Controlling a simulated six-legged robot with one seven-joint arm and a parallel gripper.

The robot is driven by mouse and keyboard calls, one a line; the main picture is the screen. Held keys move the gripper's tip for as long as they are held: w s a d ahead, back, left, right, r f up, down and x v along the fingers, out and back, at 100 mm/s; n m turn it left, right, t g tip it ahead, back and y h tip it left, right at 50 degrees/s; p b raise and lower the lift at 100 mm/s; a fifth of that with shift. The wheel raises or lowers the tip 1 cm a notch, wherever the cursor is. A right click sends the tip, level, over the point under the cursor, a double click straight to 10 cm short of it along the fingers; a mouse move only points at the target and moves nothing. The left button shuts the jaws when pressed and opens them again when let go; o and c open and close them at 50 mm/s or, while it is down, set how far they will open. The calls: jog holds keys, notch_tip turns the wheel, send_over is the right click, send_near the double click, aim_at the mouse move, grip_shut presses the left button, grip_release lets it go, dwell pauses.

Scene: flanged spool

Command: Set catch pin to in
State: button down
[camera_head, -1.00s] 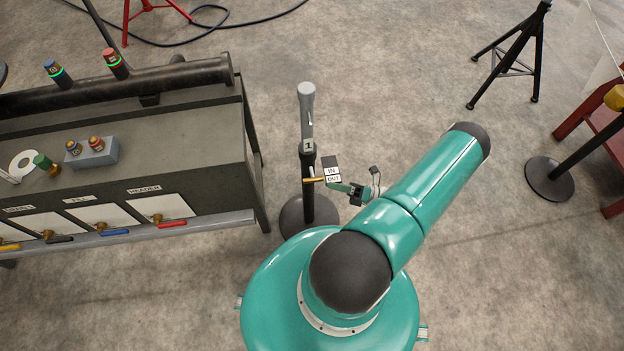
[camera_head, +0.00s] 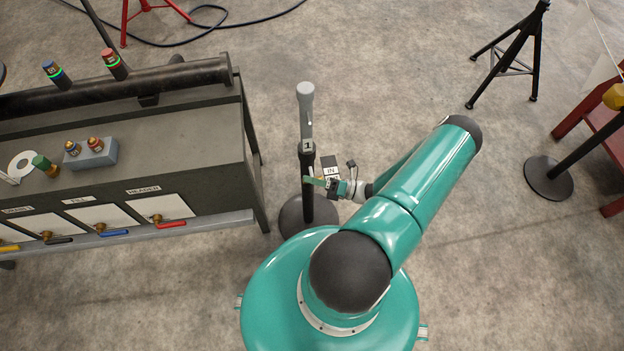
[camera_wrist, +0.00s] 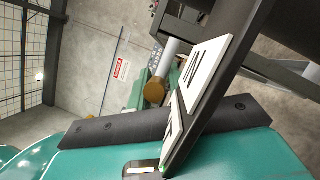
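The catch pin (camera_wrist: 155,91) shows in the wrist view as a round brass end beside a grey cylinder. In the head view it is hidden at my gripper. The IN plate (camera_head: 331,171) is on the upright post (camera_head: 307,165) marked 1. It also shows large in the wrist view (camera_wrist: 205,75). The OUT plate (camera_wrist: 173,128) is partly visible there and covered in the head view. My gripper (camera_head: 314,182) is at the post, just below the IN plate.
A dark workbench (camera_head: 190,145) with coloured valve handles stands to the left. The post has a round black base (camera_head: 293,218). A black stand (camera_head: 515,55) and a red frame (camera_head: 604,140) stand to the right. Open concrete floor lies between them.

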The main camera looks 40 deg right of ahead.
aim_at(311, 170)
jog(key=shift+w+d+r, duration=0.1)
jog(key=shift+w+d, duration=0.45)
jog(key=shift+w, duration=0.2)
jog(key=shift+w+d+r, duration=0.1)
jog(key=shift+w+d, duration=0.4)
jog(key=shift+w, duration=0.2)
jog(key=c, duration=1.3)
grip_release()
jog(key=shift+c, duration=0.2)
jog(key=shift+s+f, duration=0.1)
jog(key=shift+f, duration=0.05)
jog(key=shift+s+d, duration=0.15)
jog(key=shift+s, duration=0.05)
jog(key=v, duration=1.3)
jog(key=shift+f, duration=0.1)
